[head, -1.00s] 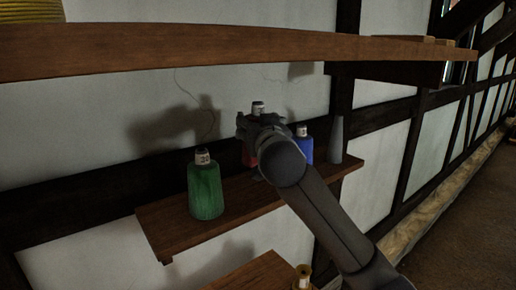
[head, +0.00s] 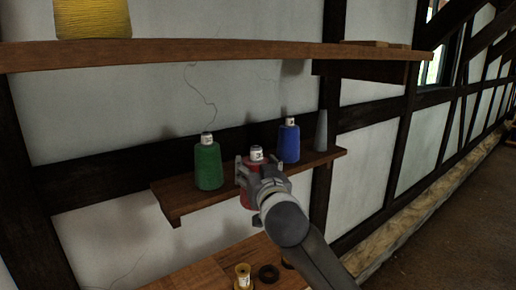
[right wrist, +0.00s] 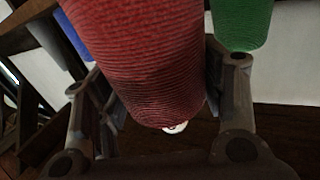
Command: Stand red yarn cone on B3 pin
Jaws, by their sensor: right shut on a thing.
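The red yarn cone (head: 246,196) is in my right gripper (head: 262,170), in front of the middle shelf. Its white tip with a dark mark shows above the fingers in the head view. In the right wrist view the red cone (right wrist: 145,55) fills the middle between the two fingers (right wrist: 160,95), with a small white end low in the picture. My right gripper is shut on it. My left gripper is not in view. I cannot make out a pin marked B3.
A green cone (head: 208,167) and a blue cone (head: 289,143) stand on the middle shelf (head: 180,188), with a bare grey cone (head: 321,130) at its right end. A yellow cone (head: 92,18) stands on the upper shelf (head: 200,52).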

